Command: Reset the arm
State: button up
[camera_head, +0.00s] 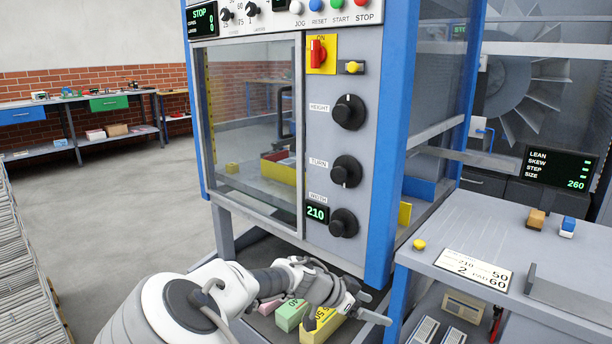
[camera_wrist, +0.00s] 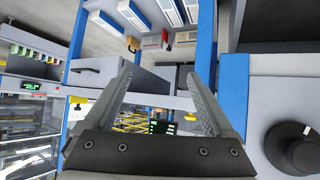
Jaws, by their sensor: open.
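My gripper (camera_head: 366,307) is at the end of my white and grey arm, low in front of the stacker machine in the head view. In the wrist view my gripper (camera_wrist: 160,100) shows two grey fingers spread apart with nothing between them. The picture there is turned over, with shelf items at the top. A black knob (camera_wrist: 297,148) on the grey panel is close to the right of the fingers. The arm is folded low over the coloured blocks, below the width knob (camera_head: 343,222).
The control panel (camera_head: 321,180) carries several knobs and a red switch. Pink, green (camera_head: 291,314) and yellow blocks (camera_head: 322,326) lie below. A workbench (camera_head: 470,240) with a number card (camera_head: 473,270) stands right. Newspaper stacks (camera_head: 25,265) stand left; open floor (camera_head: 110,215) lies between.

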jog(key=s+d+r+n+g+y, duration=0.1)
jog(key=s+d+n+g+y, duration=0.15)
jog(key=s+y, duration=0.55)
jog(key=s+a+r+n+t+y, duration=0.25)
jog(key=s+r+n+t, duration=0.25)
jog(key=s+r+n, duration=1)
jog(key=s+r+m+p, duration=0.2)
jog(key=r+p, duration=1.2)
jog(key=r, duration=0.1)
jog(key=s+r+m+p, duration=0.2)
jog(key=s+r+p, duration=0.1)
jog(key=r+p, duration=1.1)
jog(key=shift+a+r+h, duration=0.35)
jog(key=shift+r, duration=0.25)
